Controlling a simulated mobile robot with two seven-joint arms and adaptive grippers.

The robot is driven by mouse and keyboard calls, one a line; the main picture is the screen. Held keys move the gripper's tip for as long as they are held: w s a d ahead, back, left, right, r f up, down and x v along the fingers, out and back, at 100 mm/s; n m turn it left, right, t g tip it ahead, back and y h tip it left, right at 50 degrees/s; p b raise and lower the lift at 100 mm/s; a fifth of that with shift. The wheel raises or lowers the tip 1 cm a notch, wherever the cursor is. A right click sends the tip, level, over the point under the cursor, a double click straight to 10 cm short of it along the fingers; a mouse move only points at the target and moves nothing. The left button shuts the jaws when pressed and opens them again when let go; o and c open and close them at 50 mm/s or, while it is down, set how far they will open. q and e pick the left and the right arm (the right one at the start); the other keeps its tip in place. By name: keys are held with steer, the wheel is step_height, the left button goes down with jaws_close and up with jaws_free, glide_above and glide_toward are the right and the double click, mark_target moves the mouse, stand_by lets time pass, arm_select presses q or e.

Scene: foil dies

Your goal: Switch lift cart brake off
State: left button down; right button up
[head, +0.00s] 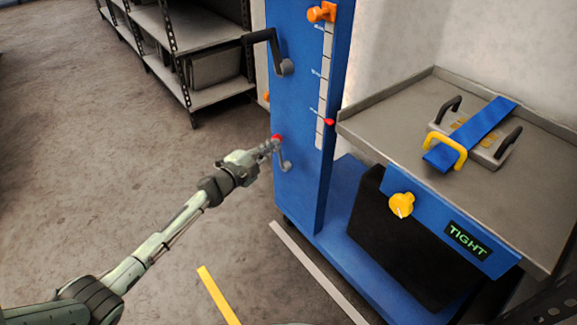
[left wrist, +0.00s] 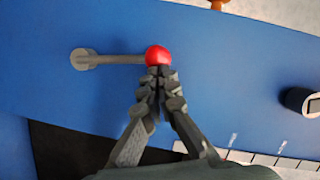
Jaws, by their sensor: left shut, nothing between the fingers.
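The lift cart (head: 345,200) has a tall blue column with a small grey lever (head: 285,160) low on its side. The lever stands roughly upright in the head view, with a red knob (head: 277,137) at its upper end. In the left wrist view the lever (left wrist: 118,60) runs sideways from its round pivot (left wrist: 83,59) to the red knob (left wrist: 157,55). My left gripper (head: 272,146) is shut and empty, its fingertips (left wrist: 161,72) right at the knob. I cannot tell whether they touch it. My right gripper is not in view.
A black crank handle (head: 268,48) sticks out higher on the column. The cart's grey tray (head: 390,105) holds a die with a blue strap (head: 470,133). A yellow knob (head: 401,205) and a "TIGHT" display (head: 466,240) are on its front. Shelves (head: 190,50) stand behind; the left floor is clear.

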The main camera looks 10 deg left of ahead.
arm_select(q)
steer(key=shift+w+a+f+n+g+p, duration=0.2)
steer(key=shift+w+a+n, duration=0.35)
steer(key=shift+a, duration=0.2)
steer(key=shift+w+a+f+n+g+p, duration=0.1)
steer(key=shift+w+a+n+p, duration=0.1)
steer(key=shift+w+a+n, duration=0.35)
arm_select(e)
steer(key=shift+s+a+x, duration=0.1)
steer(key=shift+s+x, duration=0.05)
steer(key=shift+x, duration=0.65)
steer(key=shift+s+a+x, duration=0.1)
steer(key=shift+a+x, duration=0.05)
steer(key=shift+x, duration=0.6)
arm_select(q)
steer(key=shift+w+a, duration=0.1)
steer(key=shift+a, duration=0.1)
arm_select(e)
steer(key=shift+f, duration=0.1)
arm_select(q)
steer(key=shift+r, duration=0.1)
